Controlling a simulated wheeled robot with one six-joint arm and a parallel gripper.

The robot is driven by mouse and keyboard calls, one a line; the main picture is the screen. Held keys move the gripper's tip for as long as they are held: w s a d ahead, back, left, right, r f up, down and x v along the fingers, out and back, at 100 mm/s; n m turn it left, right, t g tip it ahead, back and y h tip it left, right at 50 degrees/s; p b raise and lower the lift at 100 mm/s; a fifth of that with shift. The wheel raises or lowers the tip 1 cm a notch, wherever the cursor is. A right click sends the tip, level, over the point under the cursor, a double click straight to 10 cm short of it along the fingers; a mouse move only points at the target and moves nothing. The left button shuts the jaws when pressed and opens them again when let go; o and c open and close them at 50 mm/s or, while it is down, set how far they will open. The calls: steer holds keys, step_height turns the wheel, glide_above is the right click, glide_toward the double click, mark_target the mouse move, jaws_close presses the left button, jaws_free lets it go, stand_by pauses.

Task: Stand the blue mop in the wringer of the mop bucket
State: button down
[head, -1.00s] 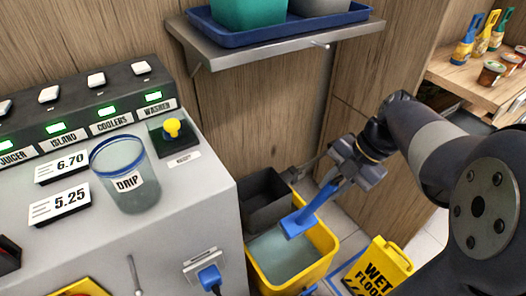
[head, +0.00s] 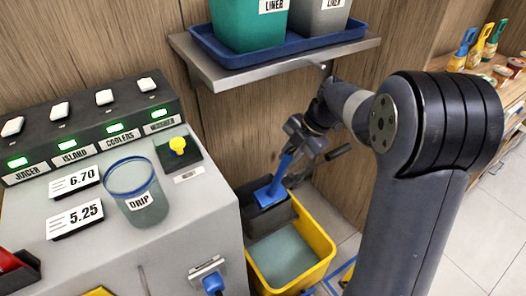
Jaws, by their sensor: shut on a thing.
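The blue mop (head: 282,174) is in my gripper (head: 300,140), which is shut on its upper part. The mop hangs tilted, with its flat blue head (head: 270,193) at the lower left, over the dark grey wringer. The wringer (head: 283,215) is at the back of the yellow mop bucket (head: 322,250), which holds grey-green water. The mop head overlaps the wringer's opening in the picture; I cannot tell whether it is inside or above it. My arm hides part of the area to the right of the bucket.
A grey counter (head: 215,235) with a drip cup (head: 138,190) and switches stands left of the bucket. A metal shelf (head: 290,62) with a blue tray and liner bins hangs above my gripper. A wooden wall stands behind; open floor (head: 490,220) lies right.

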mark_target(280, 174)
steer(key=shift+w+a+r, duration=0.1)
steer(key=shift+w+a, duration=0.2)
steer(key=shift+w, duration=0.05)
steer(key=f+b, duration=0.1)
steer(key=f, duration=0.2)
steer(key=w+a+f+b, duration=0.1)
steer(key=f+b, duration=0.1)
steer(key=f, duration=0.2)
steer(key=w+f+b, duration=0.1)
steer(key=f+b, duration=0.1)
steer(key=f, duration=0.2)
steer(key=shift+w+a, duration=0.25)
steer(key=shift+a, duration=0.1)
steer(key=shift+w+a+r+p, duration=0.25)
steer(key=shift+w+r+p, duration=0.2)
steer(key=shift+p, duration=0.45)
steer(key=w+a+g+h+p, duration=0.2)
steer(key=w+a+p, duration=0.2)
steer(key=w+p, duration=0.3)
steer(key=shift+a+f+m+g+p, duration=0.3)
steer(key=shift+a+p, duration=0.1)
steer(key=shift+p, duration=0.75)
